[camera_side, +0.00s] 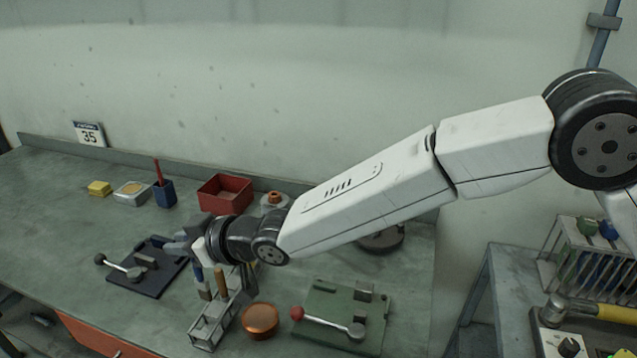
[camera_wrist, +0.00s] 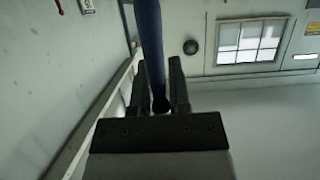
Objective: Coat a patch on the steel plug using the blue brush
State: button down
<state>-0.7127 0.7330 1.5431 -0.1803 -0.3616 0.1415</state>
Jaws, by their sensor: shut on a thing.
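My gripper (camera_side: 180,247) is above the left part of the bench, partly hidden by my wrist. In the wrist view my gripper (camera_wrist: 157,85) is shut on a slim blue handle, which I take to be the blue brush (camera_wrist: 149,35). The handle runs up out of that view, so its far end is hidden there. In the side view a blue handle (camera_side: 197,272) shows below my gripper, by the metal rack (camera_side: 208,328). I cannot tell whether it touches the rack. I cannot pick out the steel plug with certainty in either view.
A brown-handled tool (camera_side: 220,281) stands at the rack. A dark plate with a lever clamp (camera_side: 150,282) lies left, a green plate (camera_side: 335,300) with a red-knobbed lever right, and a copper round (camera_side: 261,318) between. A red bin (camera_side: 224,192) and blue holder (camera_side: 165,193) stand behind.

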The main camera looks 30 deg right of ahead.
jog(key=s+d, duration=0.1)
jog(key=d, duration=0.7)
jog(key=shift+s+d+f, duration=0.15)
jog(key=shift+s+f, duration=0.15)
jog(key=shift+s, duration=0.1)
jog(key=shift+f, duration=0.15)
jog(key=shift+f, duration=3.4)
jog(key=shift+r, duration=0.15)
notch_tip(320, 180, up, 7)
dwell(0.8)
dwell(0.5)
